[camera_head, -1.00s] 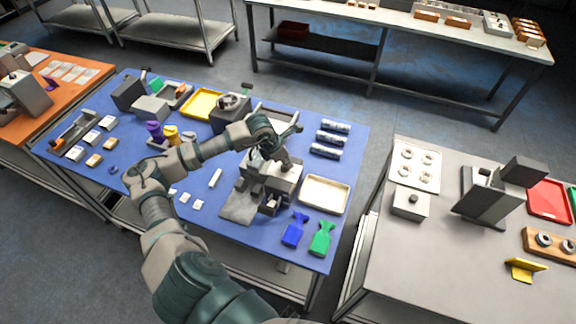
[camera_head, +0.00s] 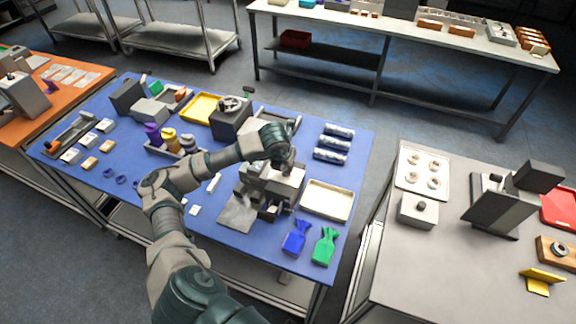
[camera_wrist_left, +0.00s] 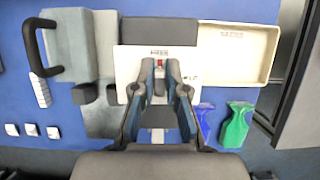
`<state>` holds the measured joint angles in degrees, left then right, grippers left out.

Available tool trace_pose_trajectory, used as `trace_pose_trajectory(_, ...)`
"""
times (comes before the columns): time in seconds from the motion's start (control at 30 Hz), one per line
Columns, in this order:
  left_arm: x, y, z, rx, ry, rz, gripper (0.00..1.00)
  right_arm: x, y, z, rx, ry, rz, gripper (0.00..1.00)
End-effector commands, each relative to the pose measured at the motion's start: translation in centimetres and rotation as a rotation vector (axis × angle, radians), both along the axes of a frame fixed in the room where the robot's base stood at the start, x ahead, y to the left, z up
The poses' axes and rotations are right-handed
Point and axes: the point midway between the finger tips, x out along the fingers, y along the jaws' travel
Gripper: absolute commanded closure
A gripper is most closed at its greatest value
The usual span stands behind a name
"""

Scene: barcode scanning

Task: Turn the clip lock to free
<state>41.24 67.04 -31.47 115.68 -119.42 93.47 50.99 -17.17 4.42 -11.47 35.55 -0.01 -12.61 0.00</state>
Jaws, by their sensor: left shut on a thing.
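A grey machine (camera_head: 272,184) stands on the blue table mat, with a pale top plate (camera_wrist_left: 128,62) carrying small print. My left gripper (camera_wrist_left: 160,76) points down at this plate, its two fingers close together around a small part that they mostly hide. A small red mark (camera_wrist_left: 159,63) shows just beyond the fingertips. The held part appears to be the clip lock; its setting cannot be read. In the head view my left gripper (camera_head: 284,162) is over the machine's top, partly hidden by my own wrist. My right gripper is not in view.
A cream tray (camera_head: 327,200) lies right of the machine. A blue bag-shaped piece (camera_head: 296,239) and a green one (camera_head: 325,246) lie in front of it. A grey plate (camera_head: 238,214) lies at the machine's front left.

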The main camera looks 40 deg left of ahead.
Motion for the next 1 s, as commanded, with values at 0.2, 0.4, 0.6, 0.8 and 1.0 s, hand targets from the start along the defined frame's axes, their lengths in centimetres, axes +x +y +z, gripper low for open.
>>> trace_pose_trajectory(0.2, -0.34, -0.09, -0.57, 0.001, 0.019, 0.028, 1.0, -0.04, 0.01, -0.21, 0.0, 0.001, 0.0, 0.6)
trace_pose_trajectory(0.4, -0.35, -0.1, -0.58, 0.001, 0.02, 0.031, 1.0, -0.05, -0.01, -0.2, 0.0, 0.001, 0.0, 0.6)
trace_pose_trajectory(0.6, -0.36, -0.12, -0.59, 0.001, 0.021, 0.03, 0.83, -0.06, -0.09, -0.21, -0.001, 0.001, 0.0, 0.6)
trace_pose_trajectory(0.8, -0.25, -0.13, -0.53, 0.0, 0.018, 0.029, 0.62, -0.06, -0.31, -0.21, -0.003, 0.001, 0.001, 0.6)
trace_pose_trajectory(1.0, -0.1, -0.13, -0.34, 0.001, 0.012, 0.03, 0.62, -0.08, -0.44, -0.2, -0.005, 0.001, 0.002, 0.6)
